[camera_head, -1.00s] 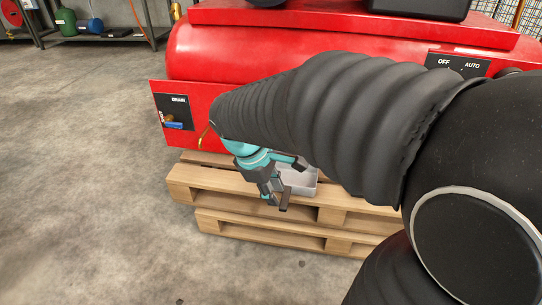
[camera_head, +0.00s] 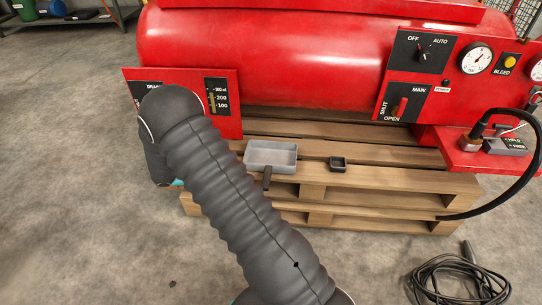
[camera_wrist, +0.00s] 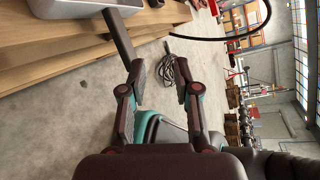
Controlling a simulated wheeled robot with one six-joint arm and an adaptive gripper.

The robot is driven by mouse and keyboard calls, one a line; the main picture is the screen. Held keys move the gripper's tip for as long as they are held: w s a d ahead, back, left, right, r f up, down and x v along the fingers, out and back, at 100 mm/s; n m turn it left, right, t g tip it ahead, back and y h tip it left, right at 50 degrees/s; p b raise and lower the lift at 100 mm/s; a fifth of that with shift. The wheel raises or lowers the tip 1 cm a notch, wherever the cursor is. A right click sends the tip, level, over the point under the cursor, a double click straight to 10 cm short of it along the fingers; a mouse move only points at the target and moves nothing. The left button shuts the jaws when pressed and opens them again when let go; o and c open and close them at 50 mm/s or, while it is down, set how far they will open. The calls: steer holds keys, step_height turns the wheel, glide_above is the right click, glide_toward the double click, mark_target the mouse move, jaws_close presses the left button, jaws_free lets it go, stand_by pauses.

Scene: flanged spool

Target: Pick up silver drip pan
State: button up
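The silver drip pan (camera_head: 272,154) is a shallow grey rectangular tray with a dark handle (camera_head: 267,178). It rests on the wooden pallet in front of the red tank, its handle pointing out over the pallet's front edge. In the wrist view the pan (camera_wrist: 72,5) is cut off at the top left, and its handle (camera_wrist: 119,36) reaches toward one fingertip. My gripper (camera_wrist: 161,75) is open, with nothing seen held between its fingers. I cannot tell whether that fingertip touches the handle. In the head view my arm hides the gripper, left of the pan.
A small black tray (camera_head: 338,164) sits right of the pan on the pallet (camera_head: 375,185). The red compressor (camera_head: 270,50) stands behind, with a control panel and gauge. A black hose (camera_head: 535,165) and a coiled cable (camera_head: 458,280) are at right.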

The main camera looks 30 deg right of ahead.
mark_target(268, 171)
step_height(268, 171, down, 9)
steer(key=w+a+n+t+h+p, duration=0.1)
steer(key=w+a+n+t+h, duration=0.15)
steer(key=n, duration=0.45)
steer(key=shift+n+h, duration=0.3)
steer(key=shift+h, duration=0.15)
steer(key=d, duration=0.5)
steer(key=d+p, duration=0.1)
steer(key=d, duration=0.8)
steer(key=shift+s+d+f, duration=0.2)
steer(key=shift+s+d, duration=0.15)
steer(key=shift+c, duration=0.2)
jaws_close()
